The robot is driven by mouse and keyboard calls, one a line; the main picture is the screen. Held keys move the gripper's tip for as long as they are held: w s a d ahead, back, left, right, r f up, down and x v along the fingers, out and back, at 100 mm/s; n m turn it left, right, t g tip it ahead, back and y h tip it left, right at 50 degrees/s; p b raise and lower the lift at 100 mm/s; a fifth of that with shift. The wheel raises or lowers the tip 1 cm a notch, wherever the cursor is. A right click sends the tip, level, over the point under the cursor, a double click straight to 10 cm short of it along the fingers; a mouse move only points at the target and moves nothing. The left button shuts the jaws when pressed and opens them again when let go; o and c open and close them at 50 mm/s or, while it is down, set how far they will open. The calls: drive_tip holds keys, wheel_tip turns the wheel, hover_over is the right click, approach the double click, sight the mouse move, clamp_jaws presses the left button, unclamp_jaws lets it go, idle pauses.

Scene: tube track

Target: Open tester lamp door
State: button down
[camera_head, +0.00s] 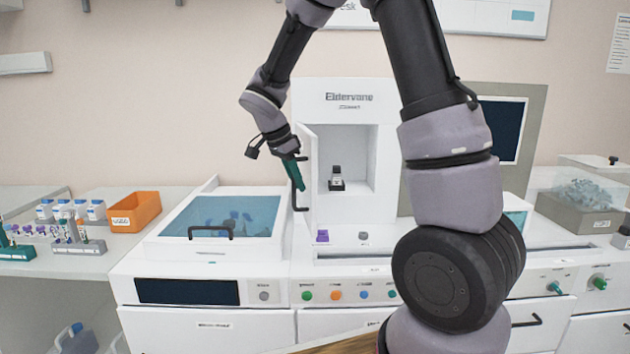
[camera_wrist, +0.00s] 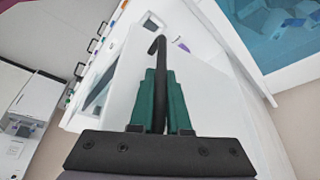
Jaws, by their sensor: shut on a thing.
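The tester lamp door (camera_head: 311,150) is a narrow white panel at the left side of the tall white tester cabinet (camera_head: 345,92). It stands swung outward, and the compartment inside shows. A small black-and-white item (camera_head: 337,180) stands in that compartment. The door carries a black bar handle (camera_head: 301,208), which also shows in the wrist view (camera_wrist: 158,48). My gripper (camera_head: 298,186) has teal fingers and is shut on the handle. In the wrist view my gripper (camera_wrist: 160,78) has the handle between its fingers, with its hooked end sticking out beyond them.
A low white unit with a blue window lid (camera_head: 225,215) stands left of the cabinet. An orange bin (camera_head: 135,212) and tube racks (camera_head: 80,245) are farther left. Coloured buttons (camera_head: 335,294) line the front panel. A grey box with a clear cover (camera_head: 580,205) is at right.

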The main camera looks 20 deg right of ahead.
drive_tip(key=shift+w+a+f+m+g, duration=0.15)
drive_tip(key=shift+a+m, duration=0.15)
drive_tip(key=shift+a, duration=0.45)
drive_tip(key=shift+w+a+m+g, duration=0.15)
drive_tip(key=shift+a+m, duration=0.15)
drive_tip(key=shift+a, duration=0.45)
drive_tip(key=c, duration=0.9)
unclamp_jaws()
drive_tip(key=v, duration=1.1)
drive_tip(key=shift+a, duration=0.1)
